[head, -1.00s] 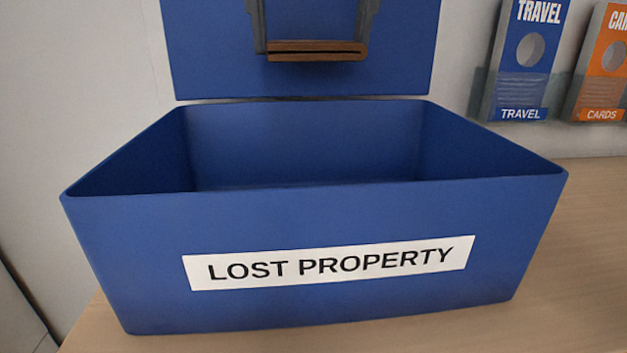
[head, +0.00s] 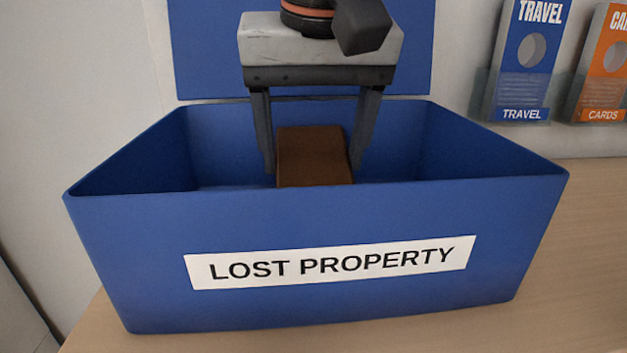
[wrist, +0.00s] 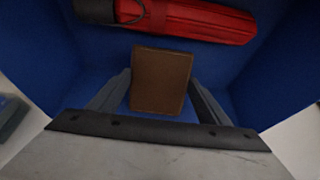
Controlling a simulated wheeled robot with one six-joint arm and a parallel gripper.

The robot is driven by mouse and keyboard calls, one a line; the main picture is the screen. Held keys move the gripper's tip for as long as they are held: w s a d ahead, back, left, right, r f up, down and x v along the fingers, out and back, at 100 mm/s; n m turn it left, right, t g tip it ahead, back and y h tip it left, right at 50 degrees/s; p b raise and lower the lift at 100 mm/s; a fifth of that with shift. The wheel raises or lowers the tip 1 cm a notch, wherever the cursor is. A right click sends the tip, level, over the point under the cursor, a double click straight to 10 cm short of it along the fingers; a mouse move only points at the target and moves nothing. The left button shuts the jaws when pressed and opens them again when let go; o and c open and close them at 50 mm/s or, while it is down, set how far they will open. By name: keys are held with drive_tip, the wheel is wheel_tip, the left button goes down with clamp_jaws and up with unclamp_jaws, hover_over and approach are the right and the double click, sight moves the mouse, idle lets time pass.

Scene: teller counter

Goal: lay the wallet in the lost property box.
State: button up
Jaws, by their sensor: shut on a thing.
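The brown wallet (head: 314,157) is between the two fingers of my gripper (head: 314,170), inside the mouth of the blue lost property box (head: 150,260). My gripper is shut on the wallet and points down into the box. In the wrist view, the wallet (wrist: 161,80) shows between the fingers (wrist: 160,92), over the blue box floor. I cannot tell whether the wallet touches the floor.
A red folded umbrella (wrist: 195,20) lies in the box, beyond the wallet in the wrist view. The box's open lid (head: 205,60) stands behind. Blue travel (head: 525,65) and orange card (head: 603,75) leaflet holders are at the right. The counter (head: 585,230) right of the box is clear.

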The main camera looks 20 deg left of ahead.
sight(314, 171)
drive_tip(key=shift+f, duration=2.4)
drive_tip(key=o, duration=1.7)
drive_tip(key=shift+c, duration=0.2)
drive_tip(key=shift+r, duration=0.15)
drive_tip(key=v, duration=1.2)
